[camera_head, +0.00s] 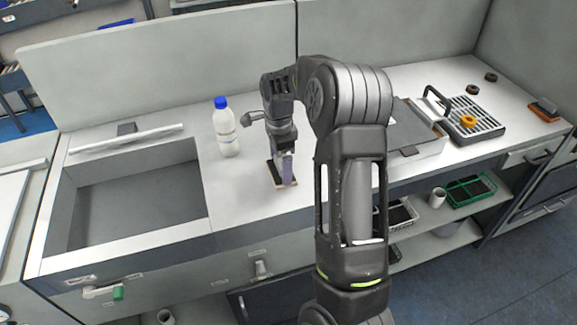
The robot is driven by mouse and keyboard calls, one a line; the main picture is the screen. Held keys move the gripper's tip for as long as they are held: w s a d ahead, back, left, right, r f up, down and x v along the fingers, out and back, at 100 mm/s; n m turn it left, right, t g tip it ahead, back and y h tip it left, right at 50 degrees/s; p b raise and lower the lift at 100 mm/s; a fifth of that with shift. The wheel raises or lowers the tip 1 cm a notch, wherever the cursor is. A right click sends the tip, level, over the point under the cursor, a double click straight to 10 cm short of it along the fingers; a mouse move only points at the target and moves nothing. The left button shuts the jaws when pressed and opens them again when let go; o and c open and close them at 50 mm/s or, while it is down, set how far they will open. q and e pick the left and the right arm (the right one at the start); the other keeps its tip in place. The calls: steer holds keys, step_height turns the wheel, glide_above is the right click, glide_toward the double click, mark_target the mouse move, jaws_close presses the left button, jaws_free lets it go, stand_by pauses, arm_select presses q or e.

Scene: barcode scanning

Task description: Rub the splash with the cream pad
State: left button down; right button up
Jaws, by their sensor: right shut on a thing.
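My right gripper (282,153) points down at the counter between the sink and the grey case. It is shut on a small block with a dark top and a pale cream lower edge, which I take for the cream pad (272,172). The pad is at the counter surface, partly hidden by the fingers; I cannot tell whether it presses on it. A purplish upright part (288,172) shows at the fingers. I cannot make out the splash; the pad or my arm may hide it. My left gripper is not in view.
A white bottle with a blue cap (226,128) stands left of the gripper, near the sink (135,200). At right are a grey case (412,128), a rack (478,127) with an orange ring (469,121), dark rings and an orange-brown block (544,110).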

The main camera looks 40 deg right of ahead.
steer(key=shift+w+d, duration=0.3)
steer(key=shift+w, duration=0.25)
steer(key=shift+w+d+r+p, duration=0.1)
steer(key=shift+w+d+p, duration=0.15)
steer(key=shift+w, duration=0.25)
steer(key=shift+w+d+p, duration=0.25)
steer(key=shift+w, duration=0.2)
steer(key=shift+w+d, duration=0.25)
steer(key=shift+w, duration=0.3)
steer(key=shift+w, duration=0.1)
steer(key=shift+w+d+p, duration=0.3)
steer(key=shift+w+d, duration=0.1)
steer(key=shift+w, duration=0.3)
steer(key=shift+w+d+p, duration=0.3)
steer(key=shift+w+d, duration=0.05)
steer(key=shift+w, duration=0.35)
steer(key=shift+s, duration=0.1)
